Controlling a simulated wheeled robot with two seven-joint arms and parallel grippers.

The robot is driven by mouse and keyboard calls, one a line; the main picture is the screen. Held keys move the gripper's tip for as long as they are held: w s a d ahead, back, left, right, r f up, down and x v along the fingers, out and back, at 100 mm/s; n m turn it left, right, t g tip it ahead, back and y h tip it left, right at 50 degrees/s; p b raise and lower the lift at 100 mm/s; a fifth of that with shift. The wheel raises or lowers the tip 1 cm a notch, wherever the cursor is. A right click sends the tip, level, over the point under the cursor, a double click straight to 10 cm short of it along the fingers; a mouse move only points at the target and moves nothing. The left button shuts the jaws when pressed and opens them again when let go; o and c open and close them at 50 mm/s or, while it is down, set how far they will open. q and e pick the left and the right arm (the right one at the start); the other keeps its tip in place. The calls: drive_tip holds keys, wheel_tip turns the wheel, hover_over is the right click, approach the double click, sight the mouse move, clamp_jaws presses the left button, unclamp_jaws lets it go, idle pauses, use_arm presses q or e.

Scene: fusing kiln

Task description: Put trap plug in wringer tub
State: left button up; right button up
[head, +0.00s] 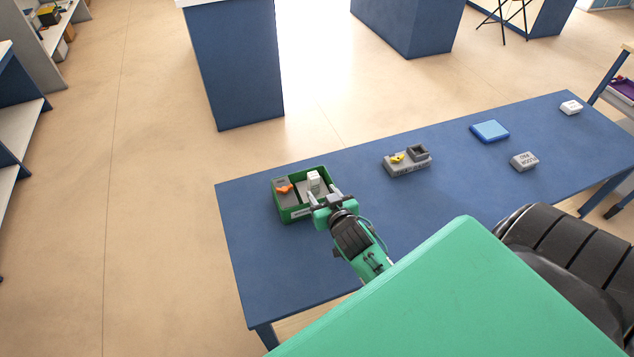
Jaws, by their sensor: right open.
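My right gripper (327,200) is open, at the near right side of a green open-topped box (295,215) on the blue table. Inside the box are grey parts, a small orange piece (284,189) at the left and an upright white block (314,181) just beyond the gripper. I see nothing held between the fingers, though the wrist hides part of the box. Farther right, a grey block with lettering (409,170) carries a small yellow piece (397,158) and a dark open square container (419,153). I cannot tell for certain which are the trap plug and wringer tub. My left gripper is not in view.
On the blue table (460,190) also lie a light-blue flat tray (490,131), a grey lettered block (524,161) and a white block (571,107). Blue cabinets stand beyond, across open floor.

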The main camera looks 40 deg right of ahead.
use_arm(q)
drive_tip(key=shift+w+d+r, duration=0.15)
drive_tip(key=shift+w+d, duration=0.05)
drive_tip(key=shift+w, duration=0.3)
use_arm(e)
drive_tip(key=v, duration=0.4)
drive_tip(key=shift+s+a, duration=0.1)
drive_tip(key=shift+s, duration=0.05)
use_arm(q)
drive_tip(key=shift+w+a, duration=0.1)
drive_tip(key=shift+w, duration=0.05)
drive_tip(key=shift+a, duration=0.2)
